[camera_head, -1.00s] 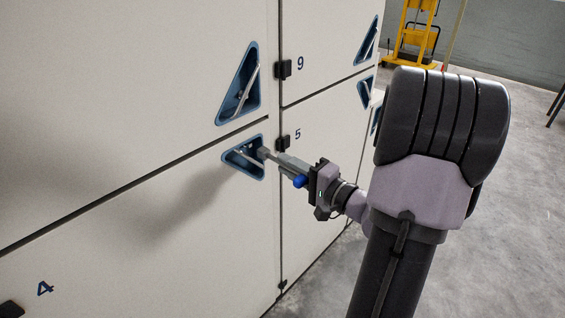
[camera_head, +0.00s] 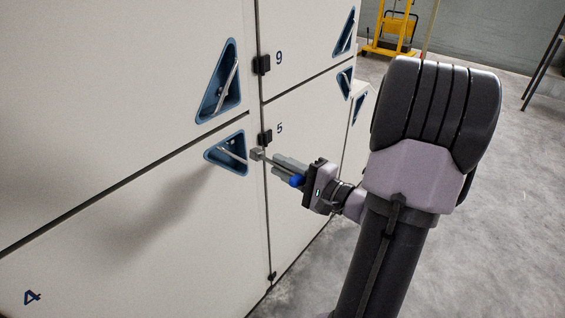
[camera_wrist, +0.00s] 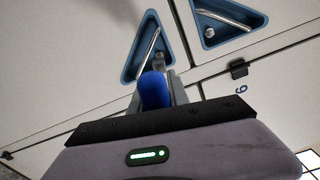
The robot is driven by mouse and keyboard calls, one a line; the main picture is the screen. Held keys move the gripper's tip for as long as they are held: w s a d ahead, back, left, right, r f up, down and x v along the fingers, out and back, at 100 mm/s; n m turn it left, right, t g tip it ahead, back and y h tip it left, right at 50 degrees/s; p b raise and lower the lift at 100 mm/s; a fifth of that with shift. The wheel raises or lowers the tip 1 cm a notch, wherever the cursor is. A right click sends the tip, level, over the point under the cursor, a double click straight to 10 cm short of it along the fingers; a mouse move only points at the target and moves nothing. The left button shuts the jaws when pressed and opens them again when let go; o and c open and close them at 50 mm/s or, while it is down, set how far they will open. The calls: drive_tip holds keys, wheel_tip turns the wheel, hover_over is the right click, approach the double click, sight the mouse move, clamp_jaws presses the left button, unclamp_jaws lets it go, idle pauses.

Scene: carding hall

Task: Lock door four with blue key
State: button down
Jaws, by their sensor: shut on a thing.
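Door four (camera_head: 90,245) is the large pale lower-left panel, marked with a dark blue 4 (camera_head: 33,297). A blue triangular recess (camera_head: 228,153) with a pale metal lever sits at its upper right corner. My gripper (camera_head: 278,163) is shut on the blue key (camera_head: 297,181), just right of this recess. The key's grey end points left and appears just outside the recess edge; I cannot tell whether it touches anything. In the wrist view the blue key (camera_wrist: 154,90) stands between the fingers, partly covering a triangular recess (camera_wrist: 148,48); its tip is hard to make out.
Door 9 (camera_head: 300,45) and door 5 (camera_head: 310,120) lie to the right, with black hinge blocks (camera_head: 262,65) along the seam. Another recess (camera_head: 219,80) with a lever is just above. A yellow trolley (camera_head: 390,30) stands at the back. The grey floor (camera_head: 480,200) at right is clear.

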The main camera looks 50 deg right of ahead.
drive_tip(key=shift+m, duration=0.9)
drive_tip(key=m+p, duration=0.2)
drive_tip(key=m, duration=0.1)
drive_tip(key=shift+r+p, duration=0.25)
drive_tip(key=shift+p, duration=0.1)
drive_tip(key=shift+f+m, duration=0.25)
drive_tip(key=shift+m, duration=0.65)
drive_tip(key=shift+p, duration=0.3)
drive_tip(key=m+p, duration=0.2)
drive_tip(key=shift+r+m, duration=0.25)
drive_tip(key=shift+m, duration=0.05)
drive_tip(key=shift+f+m+p, duration=0.1)
drive_tip(key=shift+m+p, duration=0.45)
drive_tip(key=shift+m, duration=0.35)
drive_tip(key=shift+f, duration=0.15)
